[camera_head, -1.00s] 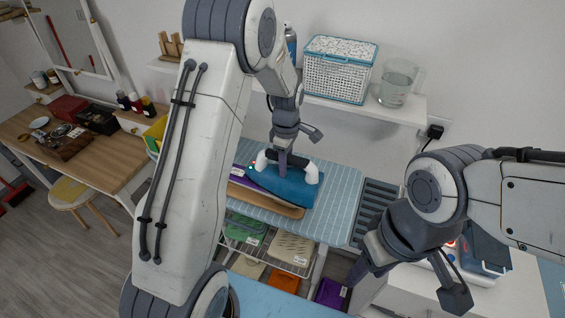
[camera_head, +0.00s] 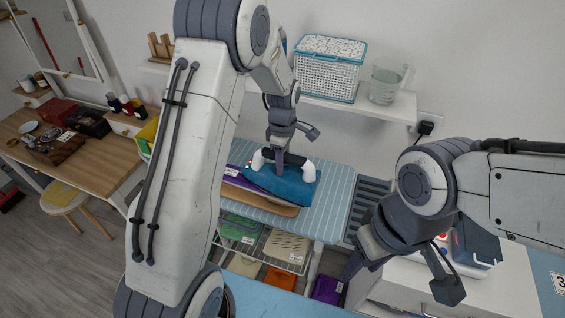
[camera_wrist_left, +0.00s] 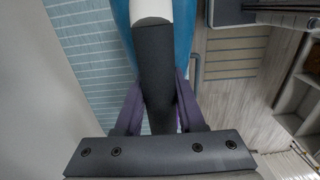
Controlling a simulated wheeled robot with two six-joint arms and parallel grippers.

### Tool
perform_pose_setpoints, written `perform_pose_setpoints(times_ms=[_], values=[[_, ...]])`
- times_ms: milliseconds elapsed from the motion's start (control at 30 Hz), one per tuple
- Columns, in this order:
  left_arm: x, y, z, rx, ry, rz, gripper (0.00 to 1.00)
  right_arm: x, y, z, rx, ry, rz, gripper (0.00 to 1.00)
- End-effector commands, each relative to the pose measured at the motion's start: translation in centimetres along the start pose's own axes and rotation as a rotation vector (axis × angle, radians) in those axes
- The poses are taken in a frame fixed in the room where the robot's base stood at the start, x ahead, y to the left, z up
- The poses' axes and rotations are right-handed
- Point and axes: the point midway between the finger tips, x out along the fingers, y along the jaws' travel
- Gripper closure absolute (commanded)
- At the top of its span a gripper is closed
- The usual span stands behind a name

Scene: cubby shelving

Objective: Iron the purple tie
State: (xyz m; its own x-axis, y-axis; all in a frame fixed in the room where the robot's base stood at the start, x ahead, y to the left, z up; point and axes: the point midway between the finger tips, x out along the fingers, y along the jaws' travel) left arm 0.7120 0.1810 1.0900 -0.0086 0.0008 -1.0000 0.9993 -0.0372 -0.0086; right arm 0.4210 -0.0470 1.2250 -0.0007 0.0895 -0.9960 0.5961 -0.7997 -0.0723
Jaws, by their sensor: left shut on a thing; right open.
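A blue iron (camera_head: 284,186) with a white and dark handle rests over the ironing board (camera_head: 320,215), which has a blue striped cover. A strip of purple cloth, likely the purple tie (camera_head: 234,172), shows at the iron's left; the rest is hidden by the iron and my arm. My left gripper (camera_head: 281,163) is shut on the iron's handle from above. In the left wrist view the fingers (camera_wrist_left: 155,105) clasp the dark handle (camera_wrist_left: 157,70). My right gripper (camera_head: 398,285) is open and empty at the lower right, apart from the board.
Folded cloths (camera_head: 286,246) lie on a rack under the board. A purple item (camera_head: 327,290) lies low near my right gripper. A wall shelf (camera_head: 345,108) holds a white basket (camera_head: 328,70) and a glass jug (camera_head: 386,84). A wooden desk (camera_head: 100,168) stands at left.

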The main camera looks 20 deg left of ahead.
Motion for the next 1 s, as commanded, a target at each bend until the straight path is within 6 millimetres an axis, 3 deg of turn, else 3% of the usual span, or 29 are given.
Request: perform_pose_setpoints(times_ms=[33, 533, 1000], values=[[-1.1, 0.2, 0.0, 0.000, 0.000, 0.007, 1.00, -0.7, -0.1, 0.0, 0.000, 0.000, 0.000, 0.51], [-5.2, 0.2, 0.0, 0.000, 0.000, 0.007, 1.00, -4.1, -0.3, -0.2, 0.000, 0.000, 0.000, 0.51], [-5.5, 0.1, 0.0, 0.000, 0.000, 0.006, 1.00, -4.2, -0.3, -0.2, 0.000, 0.000, 0.000, 0.51]])
